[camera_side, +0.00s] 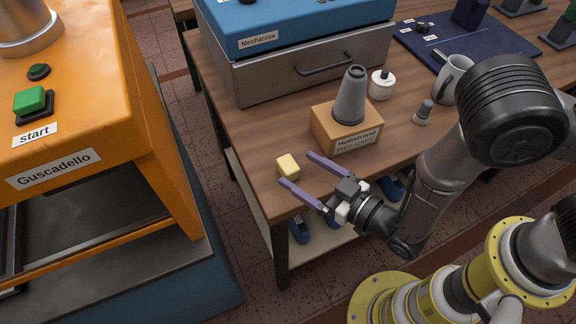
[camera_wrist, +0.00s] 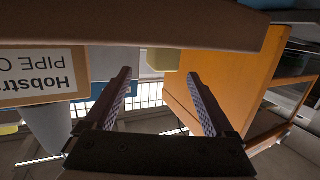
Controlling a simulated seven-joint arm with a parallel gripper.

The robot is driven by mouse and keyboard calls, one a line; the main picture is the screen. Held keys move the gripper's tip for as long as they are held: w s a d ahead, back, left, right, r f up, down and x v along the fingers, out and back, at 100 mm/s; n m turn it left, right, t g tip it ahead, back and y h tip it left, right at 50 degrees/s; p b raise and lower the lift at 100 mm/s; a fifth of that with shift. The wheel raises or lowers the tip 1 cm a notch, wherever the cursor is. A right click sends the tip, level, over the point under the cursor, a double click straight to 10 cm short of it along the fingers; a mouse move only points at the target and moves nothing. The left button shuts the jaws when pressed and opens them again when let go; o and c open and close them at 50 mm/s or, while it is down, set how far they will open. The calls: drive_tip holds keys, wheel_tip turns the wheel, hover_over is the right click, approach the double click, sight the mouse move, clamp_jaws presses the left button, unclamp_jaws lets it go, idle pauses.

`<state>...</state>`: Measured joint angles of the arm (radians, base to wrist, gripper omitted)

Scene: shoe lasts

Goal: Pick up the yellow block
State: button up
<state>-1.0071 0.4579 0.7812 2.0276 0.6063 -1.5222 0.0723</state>
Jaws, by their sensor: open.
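The small yellow block (camera_side: 288,167) sits on the wooden table near its left front edge in the side view. My gripper (camera_side: 296,169) is open and empty, reaching in from the lower right with its two purple-grey fingers pointing at the block. The block is at the mouth of the fingers, and I cannot tell how far it is between them. In the wrist view, which is upside down, the block (camera_wrist: 163,60) shows ahead between the tips of my gripper (camera_wrist: 159,74), partly hidden by the table edge.
A cardboard box (camera_side: 329,131) with a grey cone (camera_side: 350,95) stands just behind the gripper's upper finger. A white bottle (camera_side: 381,85), a mug (camera_side: 452,78) and a grey drawer unit (camera_side: 300,70) stand farther back. An orange machine (camera_side: 90,120) is left of the table (camera_side: 245,150).

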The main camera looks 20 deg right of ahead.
sight(285, 161)
drive_tip(key=x, duration=0.7)
drive_tip(key=shift+w+f, duration=0.2)
drive_tip(key=shift+w, duration=0.05)
drive_tip(key=shift+a, duration=0.1)
drive_tip(key=c, duration=1.4)
drive_tip(key=shift+r, duration=0.15)
